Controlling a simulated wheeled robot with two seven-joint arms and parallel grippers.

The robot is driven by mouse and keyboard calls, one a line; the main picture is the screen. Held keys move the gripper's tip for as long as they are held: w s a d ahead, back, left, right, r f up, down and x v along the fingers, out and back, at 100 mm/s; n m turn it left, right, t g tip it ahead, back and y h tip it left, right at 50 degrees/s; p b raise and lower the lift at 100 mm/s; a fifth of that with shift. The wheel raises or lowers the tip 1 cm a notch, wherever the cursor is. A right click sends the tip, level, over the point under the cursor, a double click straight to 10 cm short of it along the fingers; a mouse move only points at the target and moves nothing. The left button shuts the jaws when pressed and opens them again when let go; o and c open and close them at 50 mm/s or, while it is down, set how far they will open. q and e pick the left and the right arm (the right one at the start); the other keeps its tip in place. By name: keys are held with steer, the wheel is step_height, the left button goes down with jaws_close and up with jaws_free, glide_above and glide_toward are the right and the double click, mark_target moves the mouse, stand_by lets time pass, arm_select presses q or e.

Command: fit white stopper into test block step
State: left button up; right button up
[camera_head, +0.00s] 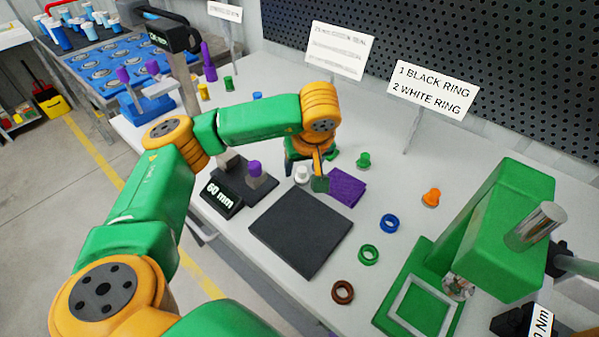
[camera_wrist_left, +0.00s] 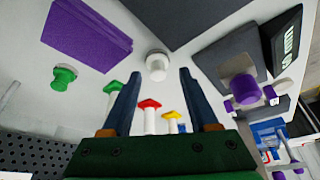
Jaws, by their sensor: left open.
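The white stopper (camera_head: 302,174) stands upright on the table, beside the dark square mat. In the left wrist view the white stopper (camera_wrist_left: 156,66) lies between and just beyond my fingertips, with no visible contact. My left gripper (camera_head: 306,179) is open and empty over it, and its two fingers (camera_wrist_left: 160,76) straddle it in the wrist view. A small grey block (camera_head: 262,182) with a purple stopper (camera_head: 254,168) stands on a dark base by the "60 mm" display (camera_head: 222,198). I cannot tell whether this is the test block. My right gripper is not in view.
The dark mat (camera_head: 300,235) is bare. Blue (camera_head: 389,223), green (camera_head: 368,254) and brown (camera_head: 342,292) rings lie right of it. A green press (camera_head: 500,220) stands at right.

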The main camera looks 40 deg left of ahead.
mark_target(302, 175)
arm_select(q)
steer(key=x, duration=0.2)
steer(key=shift+w+f, duration=0.25)
jaws_close()
steer(key=shift+r, duration=0.1)
